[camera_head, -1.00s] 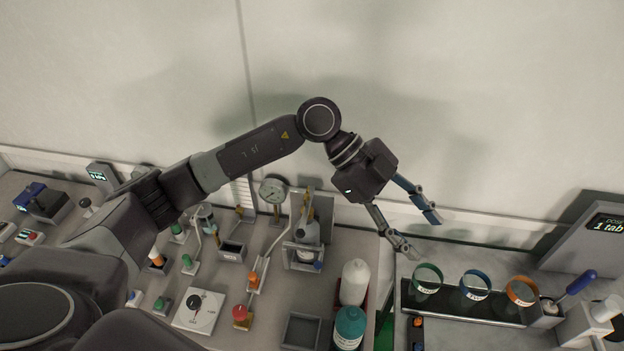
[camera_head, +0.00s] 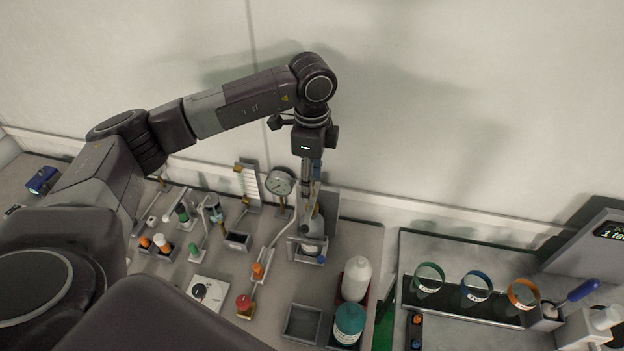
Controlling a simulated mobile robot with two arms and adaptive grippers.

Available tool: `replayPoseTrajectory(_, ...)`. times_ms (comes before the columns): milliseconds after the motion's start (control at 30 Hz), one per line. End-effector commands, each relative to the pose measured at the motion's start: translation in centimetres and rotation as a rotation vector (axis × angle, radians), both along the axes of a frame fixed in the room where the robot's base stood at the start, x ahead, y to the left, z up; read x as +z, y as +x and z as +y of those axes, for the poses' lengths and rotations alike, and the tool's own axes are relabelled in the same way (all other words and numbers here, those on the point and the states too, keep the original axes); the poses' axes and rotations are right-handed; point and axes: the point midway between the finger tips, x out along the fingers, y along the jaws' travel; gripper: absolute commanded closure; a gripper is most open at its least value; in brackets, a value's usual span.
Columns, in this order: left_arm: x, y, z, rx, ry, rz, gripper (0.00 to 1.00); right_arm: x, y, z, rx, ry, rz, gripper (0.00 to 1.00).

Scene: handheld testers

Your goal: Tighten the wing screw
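My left gripper (camera_head: 308,200) hangs from its arm and points down, in front of the bench's back wall. Its fingers are seen nearly edge-on and overlap, so I cannot tell how far apart they are. They overlap in the picture the upper part of a metal stand (camera_head: 327,205) that holds a grey bottle (camera_head: 312,228). A small blue knob (camera_head: 321,260) shows at the foot of this stand. I cannot make out which part is the wing screw, nor whether the fingers touch anything. My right gripper is not in view.
A round gauge (camera_head: 280,182) stands just left of the gripper. A white bottle (camera_head: 355,279) and a teal-capped jar (camera_head: 348,322) stand in front at right. A red knob (camera_head: 244,303) and an orange knob (camera_head: 258,270) are nearer. A tray with coloured rings (camera_head: 429,278) lies farther right.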

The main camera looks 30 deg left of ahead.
Motion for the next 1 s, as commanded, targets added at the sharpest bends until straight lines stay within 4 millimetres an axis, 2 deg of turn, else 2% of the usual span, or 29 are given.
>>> replayPoseTrajectory(133,-1.0,-0.04,-0.04,-0.002,0.0,0.001,0.49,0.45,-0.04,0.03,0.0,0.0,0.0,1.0)
replayPoseTrajectory(400,-1.23,-0.01,-0.06,-0.002,-0.001,0.0,0.49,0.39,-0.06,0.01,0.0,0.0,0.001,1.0)
replayPoseTrajectory(800,-1.19,-0.02,-0.09,-0.002,-0.002,-0.001,0.91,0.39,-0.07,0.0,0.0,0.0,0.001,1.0)
replayPoseTrajectory(1000,-1.25,-0.01,-0.09,-0.017,-0.002,0.0,0.92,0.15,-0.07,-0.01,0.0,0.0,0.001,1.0)
